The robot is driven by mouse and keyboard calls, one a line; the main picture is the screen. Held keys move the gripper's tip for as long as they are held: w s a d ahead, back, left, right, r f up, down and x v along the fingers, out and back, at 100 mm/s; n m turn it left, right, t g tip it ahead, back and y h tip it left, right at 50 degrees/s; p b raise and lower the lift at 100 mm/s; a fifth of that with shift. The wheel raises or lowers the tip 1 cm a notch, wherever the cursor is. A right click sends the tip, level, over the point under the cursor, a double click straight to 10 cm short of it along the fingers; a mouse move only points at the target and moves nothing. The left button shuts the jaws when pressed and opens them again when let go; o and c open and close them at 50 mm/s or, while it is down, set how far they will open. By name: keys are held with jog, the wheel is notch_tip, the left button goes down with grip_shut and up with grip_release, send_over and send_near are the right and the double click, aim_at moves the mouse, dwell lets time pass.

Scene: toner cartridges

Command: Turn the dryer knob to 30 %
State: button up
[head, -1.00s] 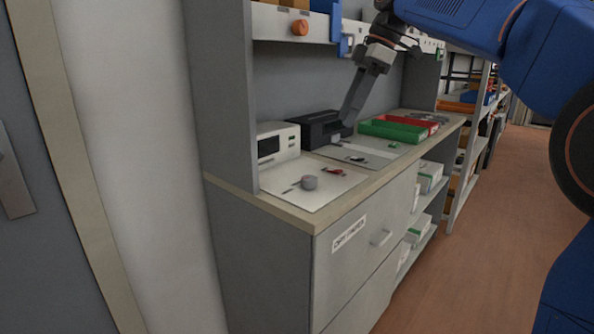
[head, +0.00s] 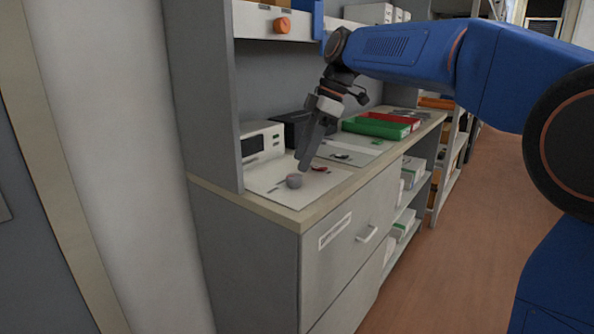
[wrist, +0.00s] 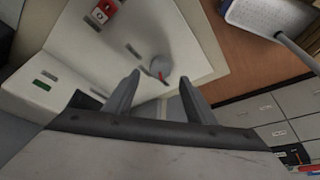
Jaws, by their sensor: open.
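A round grey knob (head: 294,181) stands on a white panel (head: 262,180) on the worktop. In the wrist view the knob (wrist: 160,66) shows a red pointer line, with small dark marks on the panel near it. I cannot read any percentage. My gripper (head: 304,167) points down just above and behind the knob. In the wrist view my gripper (wrist: 160,78) is open, its two fingers apart, with the knob just beyond the gap between the tips. The fingers do not appear to touch it.
A red switch (wrist: 100,13) sits on the same panel. A white device (head: 262,142) and a black box (head: 291,128) stand behind. Green (head: 375,127) and red (head: 390,117) trays lie farther right. An orange knob (head: 281,25) is on the shelf edge above.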

aim_at(294, 176)
jog(key=shift+x, duration=2.4)
jog(key=c, duration=1)
